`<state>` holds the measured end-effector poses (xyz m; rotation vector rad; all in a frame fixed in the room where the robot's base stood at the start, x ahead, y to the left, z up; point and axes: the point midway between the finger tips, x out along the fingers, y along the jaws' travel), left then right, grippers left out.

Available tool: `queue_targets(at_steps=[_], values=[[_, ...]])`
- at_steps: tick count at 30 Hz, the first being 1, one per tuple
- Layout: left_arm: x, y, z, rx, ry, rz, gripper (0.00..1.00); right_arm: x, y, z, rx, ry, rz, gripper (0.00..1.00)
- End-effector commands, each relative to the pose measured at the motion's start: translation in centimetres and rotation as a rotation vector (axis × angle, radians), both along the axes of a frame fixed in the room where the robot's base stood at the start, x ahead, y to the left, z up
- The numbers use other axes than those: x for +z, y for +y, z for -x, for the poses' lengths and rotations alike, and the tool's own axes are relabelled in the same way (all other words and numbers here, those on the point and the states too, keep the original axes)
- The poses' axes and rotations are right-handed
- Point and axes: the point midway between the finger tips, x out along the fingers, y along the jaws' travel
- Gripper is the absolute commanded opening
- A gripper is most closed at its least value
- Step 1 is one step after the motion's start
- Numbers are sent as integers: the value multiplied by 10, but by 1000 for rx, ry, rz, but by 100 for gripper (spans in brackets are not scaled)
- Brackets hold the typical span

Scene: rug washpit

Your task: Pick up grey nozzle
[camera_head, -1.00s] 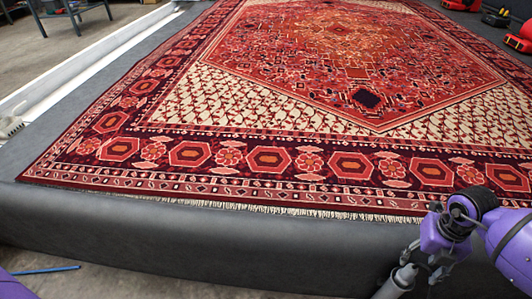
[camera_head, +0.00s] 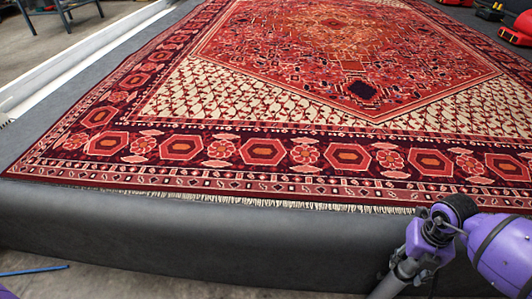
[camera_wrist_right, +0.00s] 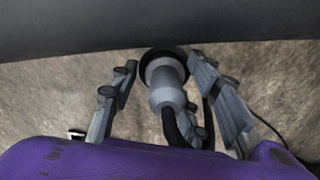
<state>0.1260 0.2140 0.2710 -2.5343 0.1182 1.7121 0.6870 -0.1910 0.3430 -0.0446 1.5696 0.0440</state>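The grey nozzle (camera_wrist_right: 165,85), a light grey stepped cylinder with a wide black ring at its far end, shows in the right wrist view. A black hose bends down from its near end. The fingers of my right gripper (camera_wrist_right: 165,72) are spread to either side of it. A gap shows between the left finger and the nozzle; the right fingers are close to it, and I cannot tell whether they touch. In the head view, my right gripper (camera_head: 408,287) points down at the lower right, in front of the platform edge, partly cut off. My left gripper is out of view.
A dark grey platform (camera_head: 200,235) with a rounded front edge carries a red patterned rug (camera_head: 250,150). Bare floor lies before it, with a blue stick (camera_head: 35,270) at lower left. Red and black items (camera_head: 516,29) stand at upper right.

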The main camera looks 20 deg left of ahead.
Motion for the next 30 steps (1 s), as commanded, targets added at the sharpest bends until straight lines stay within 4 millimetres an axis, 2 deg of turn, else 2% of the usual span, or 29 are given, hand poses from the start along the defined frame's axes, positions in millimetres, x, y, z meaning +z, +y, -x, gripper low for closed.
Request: queue_targets(at_steps=[1,6,9,16,20,25,30], values=[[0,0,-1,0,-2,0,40,0,0,0,0,0,0,32],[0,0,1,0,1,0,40,0,0,0,0,1,0,9],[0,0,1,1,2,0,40,0,0,0,0,1,0,0],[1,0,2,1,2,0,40,2,0,0,0,1,0,0],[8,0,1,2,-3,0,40,12,0,0,1,-1,0,0],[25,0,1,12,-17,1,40,40,1,0,2,-4,-1,0],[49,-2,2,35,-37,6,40,77,6,32,5,-3,-1,0]])
